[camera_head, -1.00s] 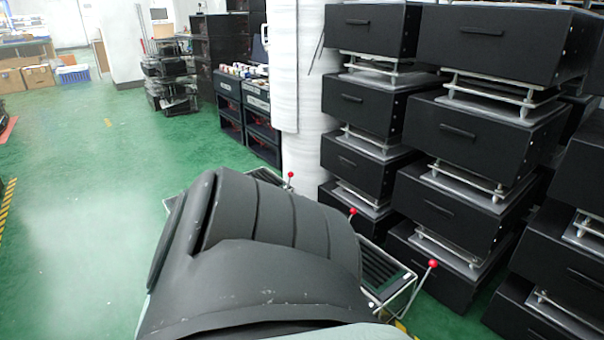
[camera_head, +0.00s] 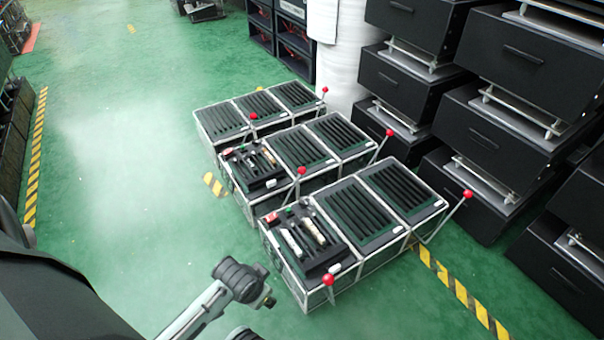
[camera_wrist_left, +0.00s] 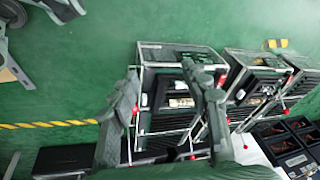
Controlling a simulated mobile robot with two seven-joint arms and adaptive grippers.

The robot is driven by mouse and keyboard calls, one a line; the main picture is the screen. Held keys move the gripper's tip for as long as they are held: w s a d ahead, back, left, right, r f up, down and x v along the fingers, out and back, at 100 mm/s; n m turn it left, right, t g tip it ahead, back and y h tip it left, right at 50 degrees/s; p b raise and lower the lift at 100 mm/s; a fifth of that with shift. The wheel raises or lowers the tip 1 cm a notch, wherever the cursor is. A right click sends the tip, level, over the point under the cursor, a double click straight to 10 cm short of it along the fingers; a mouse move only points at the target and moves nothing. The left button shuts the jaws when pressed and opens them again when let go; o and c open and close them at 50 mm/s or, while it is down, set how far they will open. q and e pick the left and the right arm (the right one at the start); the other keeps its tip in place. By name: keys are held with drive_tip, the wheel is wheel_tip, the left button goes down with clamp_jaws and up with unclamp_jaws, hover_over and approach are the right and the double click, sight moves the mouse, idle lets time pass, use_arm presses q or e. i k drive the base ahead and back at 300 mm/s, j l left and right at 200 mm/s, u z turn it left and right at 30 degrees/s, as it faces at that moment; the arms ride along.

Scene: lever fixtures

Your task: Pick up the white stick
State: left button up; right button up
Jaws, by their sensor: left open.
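Two whitish sticks lie in the slots of the near black tray (camera_head: 370,245): one pale stick (camera_head: 292,242) and one beside it to the right (camera_head: 313,230). I cannot tell which one is the white stick. In the left wrist view a pale stick (camera_wrist_left: 181,102) shows small in a tray between the fingers. My left gripper (camera_wrist_left: 160,70) is open and empty, its two fingers spread above the crates and apart from the sticks. A grey arm part (camera_head: 240,282) shows at the bottom of the head view. My right gripper is not in view.
Three rows of metal-framed crates stand on the green floor, with several red-knobbed levers (camera_head: 328,280) at their corners. The middle row's left tray (camera_head: 253,165) also holds small items. Stacked black boxes (camera_head: 490,130) stand at right. The floor (camera_head: 130,170) at left is open.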

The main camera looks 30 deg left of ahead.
sight(286, 233)
drive_tip(key=u, duration=1)
